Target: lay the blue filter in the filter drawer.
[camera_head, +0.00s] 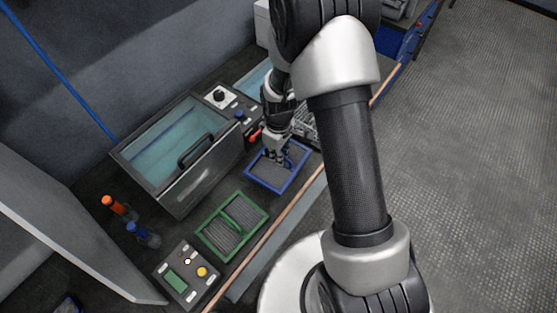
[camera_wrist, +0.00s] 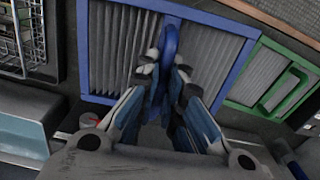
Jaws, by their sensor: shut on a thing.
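The blue filter (camera_head: 264,179) is a flat square frame with grey pleats, lying on the dark worktop in the head view. In the wrist view the blue filter (camera_wrist: 113,45) fills the upper middle, with a blue handle across its centre. My gripper (camera_head: 277,155) is above its middle, pointing down. In the wrist view my gripper (camera_wrist: 165,78) is shut on the blue handle. The filter drawer (camera_head: 195,178) appears to be the grey front with a black handle on the glass-topped unit; it looks shut, and I cannot tell for certain that it is the drawer.
A green filter (camera_head: 232,226) lies beside the blue one and also shows in the wrist view (camera_wrist: 275,80). A control box (camera_head: 187,275) and two bottles, orange-capped (camera_head: 117,208) and blue-capped (camera_head: 143,234), stand nearby. A wire basket (camera_wrist: 22,35) is on the other side.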

